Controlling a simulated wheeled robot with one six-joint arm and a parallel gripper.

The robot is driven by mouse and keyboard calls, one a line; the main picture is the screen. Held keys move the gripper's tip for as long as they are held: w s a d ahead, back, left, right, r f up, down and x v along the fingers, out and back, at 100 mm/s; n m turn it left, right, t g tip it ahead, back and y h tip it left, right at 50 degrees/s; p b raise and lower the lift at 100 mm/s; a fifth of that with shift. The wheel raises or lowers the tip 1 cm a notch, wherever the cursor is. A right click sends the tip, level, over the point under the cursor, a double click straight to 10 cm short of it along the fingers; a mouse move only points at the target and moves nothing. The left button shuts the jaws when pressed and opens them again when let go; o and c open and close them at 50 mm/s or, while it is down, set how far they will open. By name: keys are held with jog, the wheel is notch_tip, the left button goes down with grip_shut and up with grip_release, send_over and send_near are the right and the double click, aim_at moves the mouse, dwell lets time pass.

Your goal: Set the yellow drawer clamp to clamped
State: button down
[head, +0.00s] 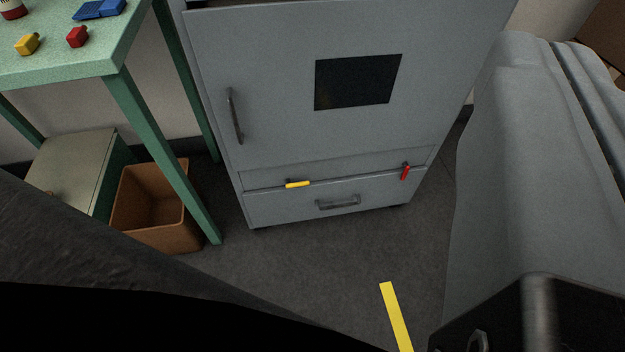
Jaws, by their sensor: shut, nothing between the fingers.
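The yellow drawer clamp (297,184) is a small lever on the upper left edge of the bottom drawer (290,208) of a grey cabinet. It lies about level, along the seam above the drawer front, with its dark pivot at its right end. A red clamp (405,173) at the right end of the same seam hangs nearly upright. The drawer looks shut and has a dark bar handle (338,203). My gripper's fingers do not show in this view, and nothing touches the yellow clamp.
The grey cabinet (275,130) has a door with a dark window and handle. A green table (75,66) with small coloured pieces stands left, above a brown bin (183,238). A grey covered bulk (510,170) stands right. The floor before the drawer is clear, with yellow tape (395,315).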

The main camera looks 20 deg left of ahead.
jog(key=w+a+f+n+g+y, duration=0.15)
jog(key=w+a+f, duration=0.25)
jog(key=w+f, duration=0.95)
jog(key=w+a+f+n+y, duration=0.2)
jog(key=w+a+f, duration=0.2)
jog(key=w+f, duration=0.95)
jog(key=w+a+f+g+y, duration=0.1)
jog(key=a+f, duration=0.2)
jog(key=f, duration=0.9)
jog(key=w+a+f+n+g+y, duration=0.1)
jog(key=a+f, duration=0.3)
jog(key=f, duration=0.7)
jog(key=w+a+f+n+g+y, duration=0.1)
jog(key=w+a+f+y, duration=0.1)
jog(key=f, duration=1)
jog(key=shift+w+a+f, duration=0.35)
jog(key=shift+a, duration=0.35)
jog(key=shift+n+y, duration=0.25)
